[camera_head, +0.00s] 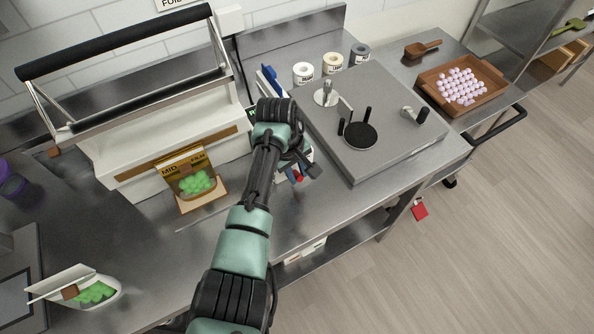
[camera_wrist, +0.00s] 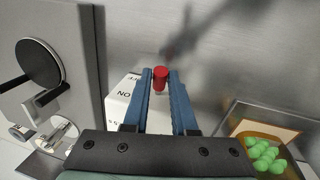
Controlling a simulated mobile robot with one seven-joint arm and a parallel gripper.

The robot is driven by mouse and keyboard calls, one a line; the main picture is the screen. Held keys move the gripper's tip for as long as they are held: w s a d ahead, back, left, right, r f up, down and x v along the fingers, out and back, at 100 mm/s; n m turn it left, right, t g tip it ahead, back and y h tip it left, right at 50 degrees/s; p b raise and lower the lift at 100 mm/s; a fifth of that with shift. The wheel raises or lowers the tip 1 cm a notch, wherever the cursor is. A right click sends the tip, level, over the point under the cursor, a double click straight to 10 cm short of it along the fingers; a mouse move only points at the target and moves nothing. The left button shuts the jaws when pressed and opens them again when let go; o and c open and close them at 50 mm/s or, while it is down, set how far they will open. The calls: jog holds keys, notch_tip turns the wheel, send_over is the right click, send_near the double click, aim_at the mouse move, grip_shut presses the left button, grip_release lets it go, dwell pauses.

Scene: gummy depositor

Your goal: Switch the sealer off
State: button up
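The sealer (camera_head: 165,140) is a long white machine with a black bar handle at the left of the head view. A white box marked "ON" (camera_wrist: 121,98) stands on the steel bench, and its label looks upside down in the wrist view. A red-tipped switch lever (camera_wrist: 160,78) shows by this box; it also shows in the head view (camera_head: 299,178). My gripper (camera_wrist: 160,76) has its two blue fingers apart, with the red tip between the fingertips. I cannot tell whether they press on it. My arm hides much of the box in the head view.
A pouch of green gummies (camera_head: 190,172) stands in front of the sealer, and another green-filled holder (camera_head: 95,292) is at lower left. A grey depositor with a black disc (camera_head: 360,137) is right of my gripper. A wooden tray (camera_head: 440,108) of pale candies is farther right.

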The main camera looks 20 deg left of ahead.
grip_shut()
